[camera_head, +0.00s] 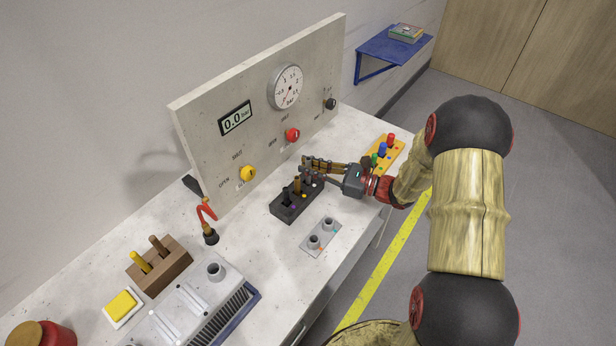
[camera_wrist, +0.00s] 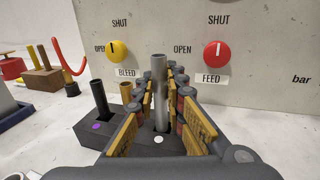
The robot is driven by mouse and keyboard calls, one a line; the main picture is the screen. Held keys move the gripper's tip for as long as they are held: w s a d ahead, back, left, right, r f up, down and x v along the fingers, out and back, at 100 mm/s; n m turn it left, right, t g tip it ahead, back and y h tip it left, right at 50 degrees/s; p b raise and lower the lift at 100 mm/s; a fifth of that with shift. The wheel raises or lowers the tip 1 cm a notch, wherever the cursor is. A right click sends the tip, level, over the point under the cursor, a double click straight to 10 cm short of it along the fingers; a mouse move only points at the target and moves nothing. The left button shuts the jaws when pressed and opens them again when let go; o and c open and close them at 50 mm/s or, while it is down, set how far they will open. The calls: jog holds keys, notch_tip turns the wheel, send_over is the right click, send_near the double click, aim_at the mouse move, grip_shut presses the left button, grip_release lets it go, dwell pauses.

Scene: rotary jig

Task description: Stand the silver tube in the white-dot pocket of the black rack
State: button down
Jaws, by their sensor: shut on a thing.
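The silver tube (camera_wrist: 159,85) stands upright between the fingers of my gripper (camera_head: 310,169), which is shut on it. In the wrist view, its lower end meets the black rack (camera_wrist: 95,133), just behind the white dot (camera_wrist: 158,139). It looks to be at or in that pocket; how deep it sits I cannot tell. The black rack also shows in the head view (camera_head: 284,211), below my gripper. A black tube (camera_wrist: 99,97) stands by the purple dot, and a brass tube (camera_wrist: 126,91) stands beside it, partly hidden by a finger.
Behind the rack rises the panel (camera_head: 210,125) with yellow (camera_head: 248,173) and red (camera_head: 292,134) knobs. A grey plate with two sockets (camera_head: 321,237) lies in front. A yellow holder (camera_head: 393,152) with coloured pieces is right of my gripper. A brown block (camera_head: 160,268) is at left.

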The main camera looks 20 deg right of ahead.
jog(key=shift+w+a+f+b, duration=0.15)
jog(key=shift+f+b, duration=0.35)
jog(key=shift+f, duration=0.45)
jog(key=shift+w+f+b, duration=0.15)
jog(key=shift+f+b, duration=0.3)
jog(key=shift+f, duration=0.45)
jog(key=shift+f, duration=0.15)
jog(key=c, duration=1.8)
grip_release()
jog(key=shift+c, duration=0.2)
